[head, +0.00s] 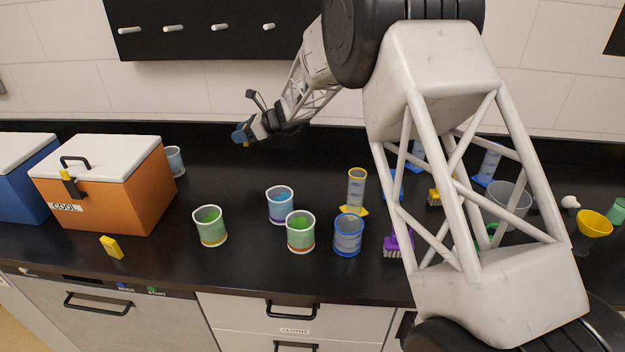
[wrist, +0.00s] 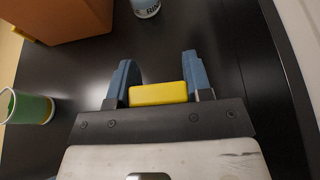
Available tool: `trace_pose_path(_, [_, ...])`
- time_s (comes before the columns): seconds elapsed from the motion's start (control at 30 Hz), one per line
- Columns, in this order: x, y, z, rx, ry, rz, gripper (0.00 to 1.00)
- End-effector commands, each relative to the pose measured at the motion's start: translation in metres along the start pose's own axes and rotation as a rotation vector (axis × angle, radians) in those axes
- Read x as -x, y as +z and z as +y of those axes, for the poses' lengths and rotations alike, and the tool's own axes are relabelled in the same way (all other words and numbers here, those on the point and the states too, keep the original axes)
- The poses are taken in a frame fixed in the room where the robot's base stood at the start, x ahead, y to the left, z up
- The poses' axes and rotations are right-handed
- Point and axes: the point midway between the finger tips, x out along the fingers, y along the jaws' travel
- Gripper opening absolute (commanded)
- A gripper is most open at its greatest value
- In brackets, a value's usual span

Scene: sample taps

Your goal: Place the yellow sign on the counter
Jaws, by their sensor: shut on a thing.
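My gripper (head: 242,134) is raised above the back of the black counter (head: 235,172), to the right of the orange cooler. In the wrist view its blue fingers (wrist: 160,88) are shut on a yellow piece, which I take for the yellow sign (wrist: 158,94). Only one plain yellow face of it shows; no writing is visible. In the head view a bit of yellow shows at the fingertips, mostly hidden. The held piece appears clear of the counter.
The orange cooler (head: 118,195) with a white lid stands at left. Green beakers (head: 209,227) (head: 300,233), a blue-filled beaker (head: 280,205), a blue-rimmed beaker (head: 348,236) and a yellow-based cylinder (head: 356,190) stand in front. The counter's back strip below my gripper is clear.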

Motion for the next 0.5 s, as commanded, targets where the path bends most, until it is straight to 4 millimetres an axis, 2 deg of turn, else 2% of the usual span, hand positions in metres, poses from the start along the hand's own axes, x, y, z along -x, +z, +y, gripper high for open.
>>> trace_pose_path(0.17, [-0.003, -0.008, 0.0, -0.002, 0.0, 0.0, 0.23])
trace_pose_path(0.5, [-0.017, -0.042, 0.0, 0.0, 0.0, 0.0, 0.23])
